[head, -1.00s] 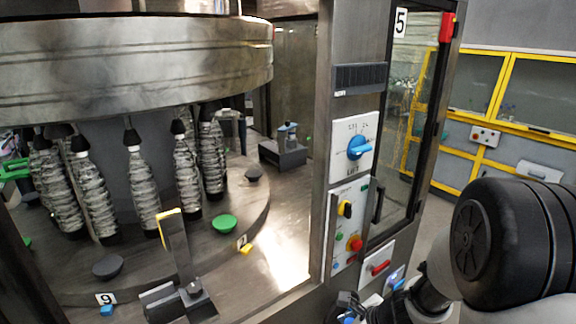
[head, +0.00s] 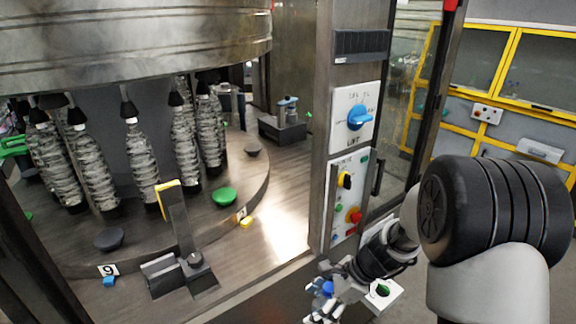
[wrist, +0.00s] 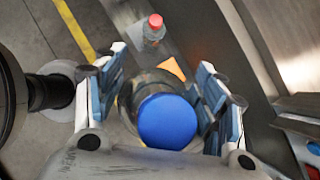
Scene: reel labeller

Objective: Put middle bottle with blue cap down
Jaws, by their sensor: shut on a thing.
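My gripper (wrist: 163,92) is shut on the bottle with a blue cap (wrist: 168,121), its fingers on both sides of the clear body. The bottle is seen from above, cap towards the wrist camera, and its base is hidden. In the head view my gripper (head: 333,301) is low, in front of the machine's right post, and the blue cap (head: 327,288) shows between its parts. A second clear bottle with a red cap (wrist: 155,21) stands beyond the fingers in the wrist view. I cannot tell whether the held bottle touches anything below.
The reel labeller's round table (head: 140,240) holds several wrapped bottles at the left. A control panel (head: 350,205) is on the post beside my arm. In the wrist view a metal wall (wrist: 255,45) runs close on the right, and floor with a yellow line (wrist: 75,30) lies left.

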